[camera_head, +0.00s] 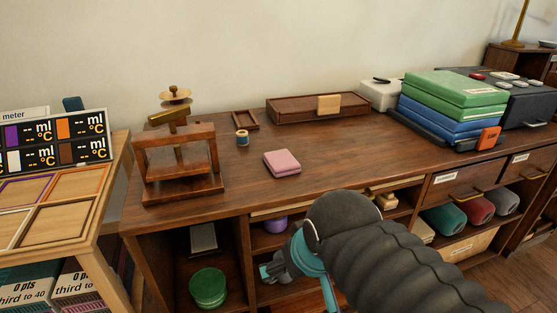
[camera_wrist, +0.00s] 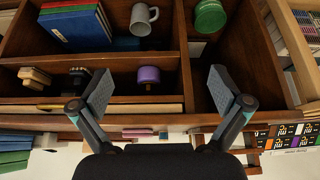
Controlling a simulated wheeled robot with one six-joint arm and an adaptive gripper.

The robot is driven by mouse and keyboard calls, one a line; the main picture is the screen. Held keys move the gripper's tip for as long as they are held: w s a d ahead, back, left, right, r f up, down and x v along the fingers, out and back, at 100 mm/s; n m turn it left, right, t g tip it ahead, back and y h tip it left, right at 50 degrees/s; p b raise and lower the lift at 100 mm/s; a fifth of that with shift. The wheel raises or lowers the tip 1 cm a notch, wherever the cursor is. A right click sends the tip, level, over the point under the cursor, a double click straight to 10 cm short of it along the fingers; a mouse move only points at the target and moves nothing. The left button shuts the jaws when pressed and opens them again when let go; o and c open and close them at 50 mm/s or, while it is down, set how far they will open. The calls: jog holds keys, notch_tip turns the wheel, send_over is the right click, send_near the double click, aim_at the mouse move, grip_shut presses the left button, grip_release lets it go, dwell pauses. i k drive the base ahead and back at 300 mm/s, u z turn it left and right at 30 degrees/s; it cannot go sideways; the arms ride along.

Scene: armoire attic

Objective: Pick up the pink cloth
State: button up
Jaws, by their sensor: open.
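The pink cloth (camera_head: 282,162), a small folded square, lies flat on the middle of the dark wooden desktop (camera_head: 350,150). A thin pink strip at the desk edge in the wrist view (camera_wrist: 138,131) appears to be the same cloth, seen edge-on. My gripper (camera_head: 285,265) is in front of the desk, lower than the top and clear of the cloth, partly hidden by my arm. In the wrist view my gripper (camera_wrist: 160,90) is open, its two fingers wide apart with nothing between them, facing the shelves.
A wooden press (camera_head: 180,160) stands left of the cloth. A thread spool (camera_head: 242,138) and a wooden box (camera_head: 315,107) are behind it. Green and blue cases (camera_head: 452,95) stack at right. The shelves below hold a purple jar (camera_wrist: 148,76) and a grey mug (camera_wrist: 143,18).

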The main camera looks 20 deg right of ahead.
aim_at(281, 162)
jog(key=z, duration=2.9)
jog(key=k, duration=0.45)
jog(key=u, duration=1.15)
